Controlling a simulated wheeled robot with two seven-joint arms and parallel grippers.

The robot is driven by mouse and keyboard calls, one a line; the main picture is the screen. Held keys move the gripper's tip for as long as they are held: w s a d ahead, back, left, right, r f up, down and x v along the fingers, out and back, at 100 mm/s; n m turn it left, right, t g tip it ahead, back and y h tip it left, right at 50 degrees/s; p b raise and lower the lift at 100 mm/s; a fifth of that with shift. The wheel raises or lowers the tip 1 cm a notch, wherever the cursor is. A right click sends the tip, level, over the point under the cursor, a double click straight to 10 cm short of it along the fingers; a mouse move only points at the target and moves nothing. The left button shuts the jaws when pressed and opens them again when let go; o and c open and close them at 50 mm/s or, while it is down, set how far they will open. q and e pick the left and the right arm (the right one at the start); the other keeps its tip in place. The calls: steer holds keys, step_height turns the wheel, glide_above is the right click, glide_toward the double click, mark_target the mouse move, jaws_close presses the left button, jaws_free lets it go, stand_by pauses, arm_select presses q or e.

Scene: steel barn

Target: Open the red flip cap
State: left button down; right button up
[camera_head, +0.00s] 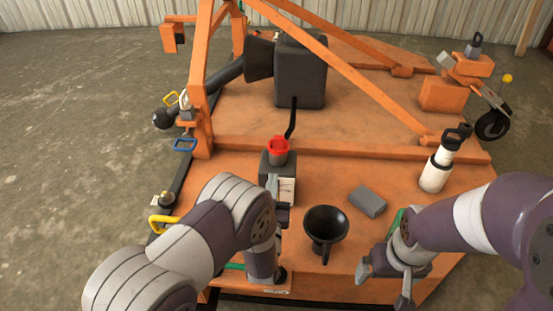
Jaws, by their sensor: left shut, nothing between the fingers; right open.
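The red flip cap (278,146) sits on top of a dark grey container (270,168) near the middle of the orange platform. I cannot tell from this view whether its lid is up or down. My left gripper (274,186) is shut and empty, just in front of and below the cap, close to the container's front and a white label. It appears apart from the cap, and my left arm partly hides it. My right gripper (384,284) is open and empty at the platform's front right, well away from the cap.
A black funnel (325,226) and a grey block (368,201) lie between my grippers. A white bottle with a black top (435,172) stands at right. Orange frame bars (345,76) and a dark tank (300,75) stand behind the cap.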

mark_target(276, 151)
arm_select(q)
steer(key=w+b, duration=0.1)
steer(key=w, duration=0.2)
steer(key=w+r+b, duration=0.1)
steer(key=w+b, duration=0.1)
steer(key=w, duration=0.1)
steer(key=w+b, duration=0.1)
steer(key=w, duration=0.2)
steer(key=shift+w+r+b, duration=0.25)
steer(key=shift+b, duration=0.1)
steer(key=shift+w+r, duration=0.25)
steer(key=shift+w, duration=0.2)
